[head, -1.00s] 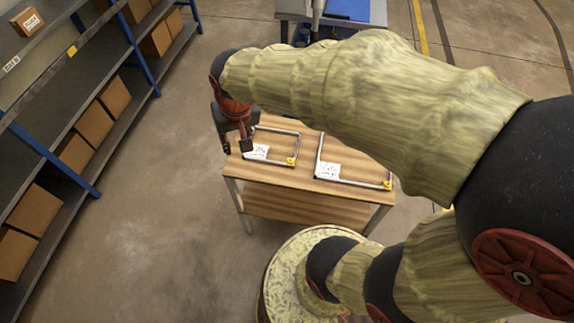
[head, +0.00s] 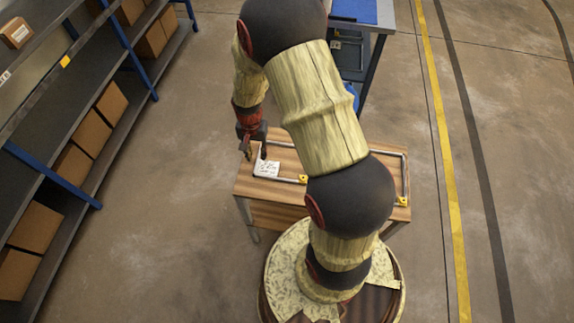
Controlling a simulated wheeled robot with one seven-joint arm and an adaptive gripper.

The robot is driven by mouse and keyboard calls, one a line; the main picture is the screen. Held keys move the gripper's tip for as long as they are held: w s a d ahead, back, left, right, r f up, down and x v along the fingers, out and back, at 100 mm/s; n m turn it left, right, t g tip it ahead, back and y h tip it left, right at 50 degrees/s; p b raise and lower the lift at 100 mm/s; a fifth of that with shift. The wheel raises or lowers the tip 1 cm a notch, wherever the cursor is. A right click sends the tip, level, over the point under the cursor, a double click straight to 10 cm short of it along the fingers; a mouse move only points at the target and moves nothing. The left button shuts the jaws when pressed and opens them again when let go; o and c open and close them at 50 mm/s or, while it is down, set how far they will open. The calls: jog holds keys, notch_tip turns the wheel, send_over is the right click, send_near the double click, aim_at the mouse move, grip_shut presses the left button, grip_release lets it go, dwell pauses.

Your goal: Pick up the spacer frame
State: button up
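Two thin grey rectangular spacer frames lie on a wooden table. The left spacer frame (head: 285,179) has a white label (head: 266,169) and a yellow corner piece at its lower right. My arm covers part of it. The right spacer frame (head: 405,175) is mostly hidden behind my arm; its right side and a yellow corner show. My gripper (head: 255,154) points down at the left frame's left side, near the table's left edge. Its two fingers are apart, with nothing visibly held. I cannot tell whether they touch the frame.
The wooden table (head: 243,186) has a lower shelf (head: 275,215). A shelf rack (head: 50,165) with cardboard boxes stands along the left. A workbench with a blue top (head: 365,12) stands behind. Floor is free between the rack and table, and to the right.

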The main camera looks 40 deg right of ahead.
aim_at(257, 161)
jog(key=f, duration=0.1)
jog(key=f+b, duration=0.1)
jog(key=f, duration=0.1)
jog(key=f+b, duration=0.1)
jog(key=f, duration=0.1)
jog(key=shift+w+d, duration=0.15)
jog(key=shift+w, duration=0.25)
jog(key=shift+r, duration=0.1)
jog(key=shift+c, duration=0.2)
grip_shut()
